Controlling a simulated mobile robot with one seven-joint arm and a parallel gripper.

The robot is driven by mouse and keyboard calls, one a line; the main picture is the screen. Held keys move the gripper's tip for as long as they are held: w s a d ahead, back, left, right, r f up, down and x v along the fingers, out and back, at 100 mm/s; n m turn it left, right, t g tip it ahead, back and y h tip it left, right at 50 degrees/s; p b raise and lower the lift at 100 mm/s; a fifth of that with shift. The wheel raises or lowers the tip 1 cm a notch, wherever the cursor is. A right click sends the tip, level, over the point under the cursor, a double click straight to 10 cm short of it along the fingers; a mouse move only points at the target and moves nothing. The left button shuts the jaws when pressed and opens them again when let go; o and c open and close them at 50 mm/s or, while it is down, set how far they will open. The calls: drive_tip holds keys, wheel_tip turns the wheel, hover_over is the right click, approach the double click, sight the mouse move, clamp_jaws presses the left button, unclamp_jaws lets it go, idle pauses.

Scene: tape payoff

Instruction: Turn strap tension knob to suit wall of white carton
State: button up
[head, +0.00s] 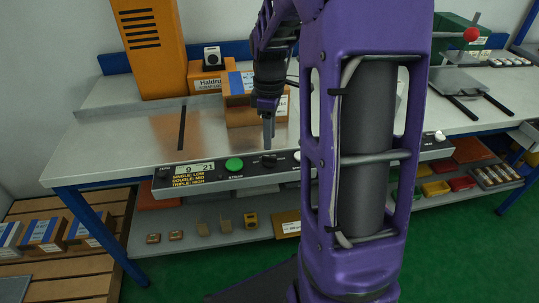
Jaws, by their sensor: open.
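The control panel (330,163) runs along the front edge of the steel bench. It carries a display reading "9 21" (195,169), a yellow legend giving single low, double mid, triple high, and a green button (234,164). A dark knob (270,161) sits right of the green button; its pointer and marks are too small to read. My gripper (268,143) is open and points down just above and behind this knob; contact cannot be told. No white carton shows clearly; a pale object (402,88) is mostly hidden behind my purple arm.
Brown cartons (240,112) stand on the bench behind my gripper, beside an orange cabinet (150,45). A slot (182,128) crosses the bench at left. A green machine with a red ball handle (471,34) stands at right. A lower shelf (200,239) holds small parts.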

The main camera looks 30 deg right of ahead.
sight(270, 156)
wheel_tip(270, 156, down, 6)
drive_tip(key=shift+f+b, duration=0.2)
drive_tip(key=shift+b, duration=0.3)
clamp_jaws()
